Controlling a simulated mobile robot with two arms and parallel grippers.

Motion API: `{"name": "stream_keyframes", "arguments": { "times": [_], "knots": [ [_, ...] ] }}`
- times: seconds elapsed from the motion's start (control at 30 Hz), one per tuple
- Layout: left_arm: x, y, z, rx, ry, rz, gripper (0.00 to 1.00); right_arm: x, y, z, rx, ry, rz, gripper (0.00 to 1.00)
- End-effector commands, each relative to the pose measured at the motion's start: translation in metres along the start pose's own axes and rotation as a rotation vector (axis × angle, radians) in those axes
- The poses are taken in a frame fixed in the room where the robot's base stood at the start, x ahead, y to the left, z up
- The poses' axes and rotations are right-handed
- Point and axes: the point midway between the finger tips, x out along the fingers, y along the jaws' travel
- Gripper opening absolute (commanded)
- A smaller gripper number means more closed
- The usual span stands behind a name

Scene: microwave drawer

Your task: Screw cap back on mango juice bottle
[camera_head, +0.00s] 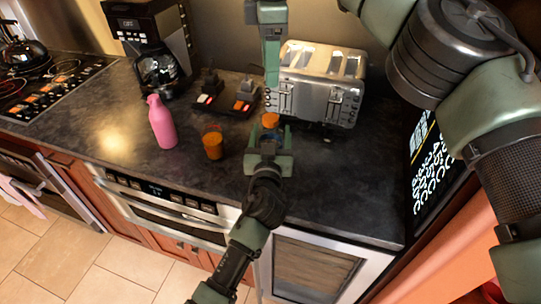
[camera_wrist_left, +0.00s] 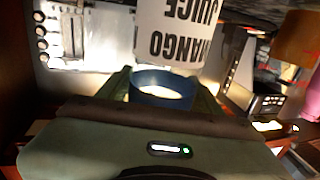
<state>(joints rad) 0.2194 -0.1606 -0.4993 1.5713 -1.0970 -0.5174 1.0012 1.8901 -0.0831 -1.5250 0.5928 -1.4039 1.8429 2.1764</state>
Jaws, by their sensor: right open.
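My left gripper (camera_head: 268,155) is over the counter, its fingers pressed on both sides of a blue ring-shaped piece (camera_wrist_left: 160,88). I cannot tell whether this piece is the cap or part of the bottle. A white label (camera_wrist_left: 180,35) reading MANGO JUICE, upside down in the left wrist view, sits just beyond it. In the head view a small orange top (camera_head: 271,120) shows right behind the left gripper; the gripper hides what is below.
A silver toaster (camera_head: 325,62) stands just behind and right. An orange cup-like container (camera_head: 212,143) and a pink bottle (camera_head: 160,122) stand to the left. The dark counter (camera_head: 335,190) is clear at right.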

Motion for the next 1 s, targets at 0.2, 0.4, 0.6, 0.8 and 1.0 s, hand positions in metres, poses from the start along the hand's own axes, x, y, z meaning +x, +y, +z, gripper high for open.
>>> {"name": "stream_keyframes", "arguments": {
  "times": [0.2, 0.4, 0.6, 0.8, 1.0],
  "knots": [
    [0.000, 0.000, 0.000, 0.000, 0.000, 0.000, 0.78, 0.000, 0.000, 0.000, 0.000, 0.000, 0.000, 0.57],
    [-0.004, 0.000, 0.002, -0.001, -0.001, 0.001, 0.78, 0.002, 0.000, 0.000, 0.000, 0.000, 0.000, 0.57],
    [-0.035, 0.000, 0.004, -0.004, -0.001, 0.000, 0.78, 0.011, 0.000, 0.000, 0.000, 0.000, 0.000, 0.57],
    [-0.066, 0.000, 0.003, -0.003, -0.001, 0.000, 0.78, 0.019, 0.000, 0.000, 0.000, 0.000, 0.000, 0.57],
    [-0.078, 0.000, 0.001, -0.001, -0.001, 0.000, 0.78, 0.021, 0.000, 0.000, 0.000, 0.000, 0.000, 0.57]
  ]
}}
